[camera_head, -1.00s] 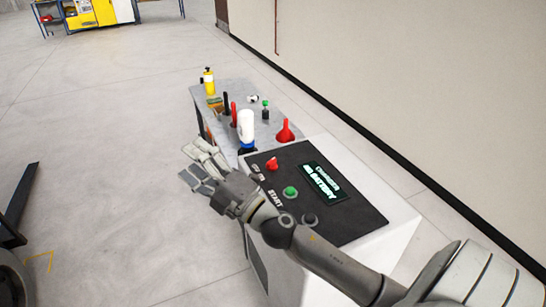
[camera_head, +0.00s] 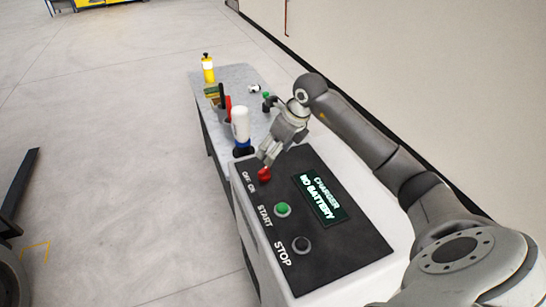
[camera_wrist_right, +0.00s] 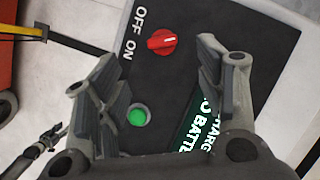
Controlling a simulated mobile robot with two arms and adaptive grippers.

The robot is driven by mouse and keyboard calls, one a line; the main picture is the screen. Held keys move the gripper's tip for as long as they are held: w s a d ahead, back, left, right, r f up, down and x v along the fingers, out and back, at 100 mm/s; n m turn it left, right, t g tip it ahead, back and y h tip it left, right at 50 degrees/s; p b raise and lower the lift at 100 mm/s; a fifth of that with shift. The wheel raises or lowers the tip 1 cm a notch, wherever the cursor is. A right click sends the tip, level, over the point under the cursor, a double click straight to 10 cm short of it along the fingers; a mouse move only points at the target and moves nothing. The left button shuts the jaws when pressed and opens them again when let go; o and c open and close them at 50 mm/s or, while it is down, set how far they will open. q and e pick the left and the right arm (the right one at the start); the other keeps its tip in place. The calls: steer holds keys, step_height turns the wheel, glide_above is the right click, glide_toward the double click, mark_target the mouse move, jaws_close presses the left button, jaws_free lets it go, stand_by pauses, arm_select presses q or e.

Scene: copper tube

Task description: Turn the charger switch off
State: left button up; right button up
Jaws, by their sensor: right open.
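The charger panel (camera_head: 345,262) is a black top on a white box, with a red rotary switch (camera_head: 264,174) at its far left corner by the OFF and ON labels. In the right wrist view the red switch (camera_wrist_right: 162,42) has a pale mark; I cannot tell which label it points to. My right gripper (camera_head: 268,154) hangs just above the switch, fingers pointing down. In the wrist view the open fingers (camera_wrist_right: 155,68) have the switch between and beyond their tips, with no visible contact. My left gripper is out of view.
A green START button (camera_head: 282,210), a black STOP button (camera_head: 301,246) and a "CHARGER NO BATTERY" screen (camera_head: 319,198) are on the panel. Behind it, a grey table (camera_head: 207,93) holds a white-and-blue bottle (camera_head: 241,124) and a yellow bottle (camera_head: 208,68). A wall stands to the right.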

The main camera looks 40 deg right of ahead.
mark_target(264, 169)
steer(key=p+x, duration=0.1)
steer(key=x, duration=0.3)
steer(key=shift+s+a+f+p, duration=0.2)
steer(key=shift+a+f+p, duration=0.05)
steer(key=shift+p, duration=0.15)
steer(key=x, duration=0.3)
steer(key=p+x, duration=0.1)
steer(key=x, duration=0.1)
steer(key=shift+d, duration=0.35)
steer(key=shift+w+f, duration=0.15)
steer(key=shift+f, duration=0.2)
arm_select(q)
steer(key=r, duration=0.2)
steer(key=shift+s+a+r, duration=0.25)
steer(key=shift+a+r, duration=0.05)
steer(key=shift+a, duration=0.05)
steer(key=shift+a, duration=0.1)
arm_select(e)
steer(key=shift+c, duration=0.2)
steer(key=c, duration=1)
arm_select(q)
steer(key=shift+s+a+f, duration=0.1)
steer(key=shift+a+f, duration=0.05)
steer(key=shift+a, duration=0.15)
arm_select(e)
steer(key=shift+o, duration=0.2)
